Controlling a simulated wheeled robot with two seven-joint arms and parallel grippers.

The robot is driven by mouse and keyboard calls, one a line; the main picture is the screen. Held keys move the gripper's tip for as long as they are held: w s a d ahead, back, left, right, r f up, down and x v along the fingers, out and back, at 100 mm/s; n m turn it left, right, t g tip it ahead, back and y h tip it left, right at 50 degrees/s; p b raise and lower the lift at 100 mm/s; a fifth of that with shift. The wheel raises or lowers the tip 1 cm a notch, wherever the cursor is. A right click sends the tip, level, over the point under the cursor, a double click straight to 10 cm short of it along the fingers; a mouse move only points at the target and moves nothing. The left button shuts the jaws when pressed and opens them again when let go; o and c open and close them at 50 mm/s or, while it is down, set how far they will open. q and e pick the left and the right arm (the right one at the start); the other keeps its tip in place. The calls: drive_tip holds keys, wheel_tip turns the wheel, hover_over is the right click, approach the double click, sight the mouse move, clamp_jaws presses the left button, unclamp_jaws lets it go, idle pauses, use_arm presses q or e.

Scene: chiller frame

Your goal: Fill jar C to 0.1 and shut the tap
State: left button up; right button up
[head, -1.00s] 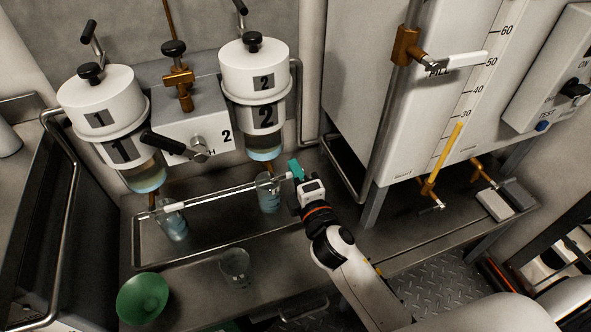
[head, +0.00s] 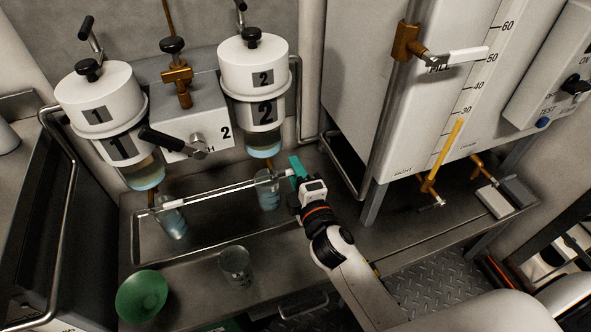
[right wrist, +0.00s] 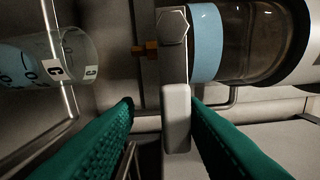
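Jar C (right wrist: 78,45), clear with a C label, lies at the left of the right wrist view with blue liquid in its lower part. It appears to be the jar under vessel 2 in the head view (head: 267,190). The tap's grey lever (right wrist: 176,118) stands between my right gripper's teal fingertips (right wrist: 163,103). The fingers are apart, with a gap on the left; contact on the right is unclear. My right gripper also shows in the head view (head: 298,172). No stream is discernible. My left gripper is out of view.
Another jar (head: 172,224) stands under vessel 1 (head: 105,120). An empty-looking jar (head: 235,265) and a green bowl (head: 142,296) are on the front bench. A large white tank (head: 405,115) on legs stands right of my gripper.

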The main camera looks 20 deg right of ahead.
drive_tip(key=shift+s+r, duration=0.15)
drive_tip(key=s, duration=1.1)
drive_tip(key=shift+s+d, duration=0.25)
drive_tip(key=shift+s, duration=0.15)
